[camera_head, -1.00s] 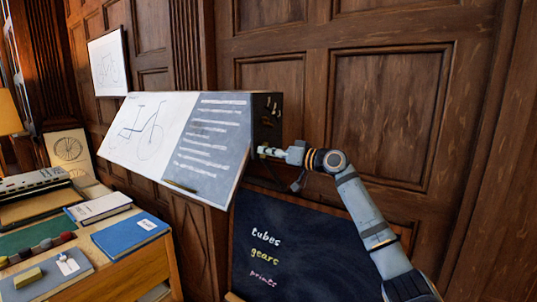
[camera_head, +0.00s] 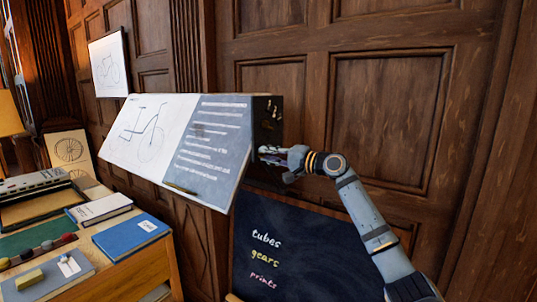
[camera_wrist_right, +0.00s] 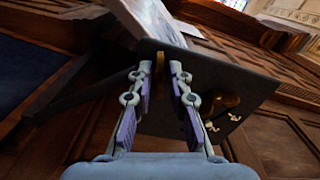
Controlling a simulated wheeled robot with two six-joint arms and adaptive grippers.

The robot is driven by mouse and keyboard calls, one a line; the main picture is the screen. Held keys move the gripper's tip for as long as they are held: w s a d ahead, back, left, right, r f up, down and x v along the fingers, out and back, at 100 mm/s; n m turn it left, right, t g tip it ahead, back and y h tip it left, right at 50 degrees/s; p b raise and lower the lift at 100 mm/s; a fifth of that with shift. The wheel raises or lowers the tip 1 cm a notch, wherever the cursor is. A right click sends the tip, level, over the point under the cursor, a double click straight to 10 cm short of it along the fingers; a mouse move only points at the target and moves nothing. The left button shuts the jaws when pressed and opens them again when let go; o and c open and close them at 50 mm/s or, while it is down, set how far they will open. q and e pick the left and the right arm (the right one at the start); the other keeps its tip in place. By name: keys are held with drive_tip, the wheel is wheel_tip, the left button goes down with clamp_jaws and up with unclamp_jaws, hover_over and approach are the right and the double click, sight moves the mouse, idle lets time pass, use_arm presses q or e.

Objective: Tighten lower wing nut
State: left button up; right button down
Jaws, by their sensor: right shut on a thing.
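The tilted drafting board (camera_head: 205,150) carries a bicycle drawing and a grey sheet of written lines. Its dark side panel (camera_head: 267,115) faces right and also shows in the right wrist view (camera_wrist_right: 205,75). My right gripper (camera_head: 264,153) is at the lower part of this panel. Another brass-coloured piece (camera_wrist_right: 222,103) sits farther along the panel. My left gripper is out of view.
Small hooks (camera_wrist_right: 234,117) stick out of the panel beside the second brass piece. A chalkboard (camera_head: 310,245) with words stands below the gripper. A desk (camera_head: 150,265) with books is at the left. Wood-panelled wall lies behind; the space right of my arm is clear.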

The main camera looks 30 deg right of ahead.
drive_tip(key=shift+r+m+p, duration=0.1)
drive_tip(key=shift+m+p, duration=0.2)
drive_tip(key=shift+m, duration=0.9)
drive_tip(key=c, duration=1.3)
unclamp_jaws()
drive_tip(key=shift+o, duration=0.2)
